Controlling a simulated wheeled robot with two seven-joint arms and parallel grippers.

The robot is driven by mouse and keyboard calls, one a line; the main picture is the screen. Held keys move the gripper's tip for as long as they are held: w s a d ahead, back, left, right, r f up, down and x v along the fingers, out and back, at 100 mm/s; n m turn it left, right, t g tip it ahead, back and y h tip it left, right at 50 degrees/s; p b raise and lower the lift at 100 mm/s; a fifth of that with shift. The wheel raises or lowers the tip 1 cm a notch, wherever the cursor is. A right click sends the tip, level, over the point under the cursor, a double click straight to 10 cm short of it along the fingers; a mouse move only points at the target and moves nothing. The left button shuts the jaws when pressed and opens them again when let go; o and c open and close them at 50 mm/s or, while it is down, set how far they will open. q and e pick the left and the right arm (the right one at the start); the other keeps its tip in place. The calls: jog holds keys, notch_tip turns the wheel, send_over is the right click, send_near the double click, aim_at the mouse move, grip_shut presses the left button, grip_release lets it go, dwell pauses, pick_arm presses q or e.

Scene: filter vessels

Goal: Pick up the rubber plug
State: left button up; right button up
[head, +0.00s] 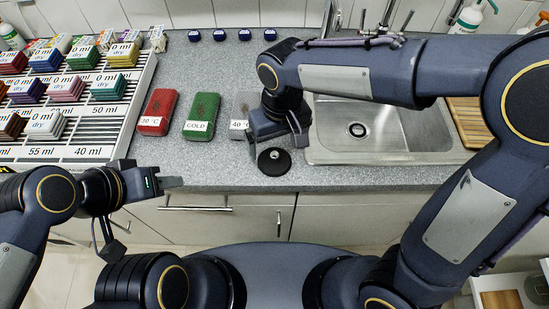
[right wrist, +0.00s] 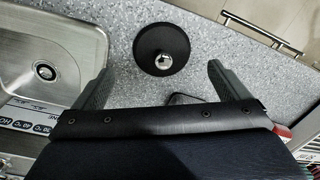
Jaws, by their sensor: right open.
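The rubber plug (head: 274,161) is a black round disc with a small metal knob on top. It lies flat on the grey counter near the front edge, left of the sink. In the right wrist view the plug (right wrist: 161,48) lies ahead of the fingertips, roughly centred between them. My right gripper (head: 281,142) is open and empty, over the counter just behind the plug; its fingers also show in the right wrist view (right wrist: 160,78). My left gripper (head: 170,182) is at the counter's front edge on the left, far from the plug; its finger opening is unclear.
The steel sink (head: 383,126) is right of the plug. Red (head: 158,111), green (head: 201,115) and grey (head: 240,122) blocks stand to its left, the grey one partly hidden. A rack (head: 122,120) of labelled stacks is at far left. Several dark blue caps (head: 219,34) line the back.

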aim_at(276, 153)
jog(key=f, duration=0.4)
jog(key=shift+s+a+f, duration=0.1)
jog(key=shift+a+f, duration=0.1)
jog(key=shift+f, duration=0.15)
jog(key=c, duration=1)
jog(key=shift+c, duration=0.2)
jog(key=shift+r, duration=0.15)
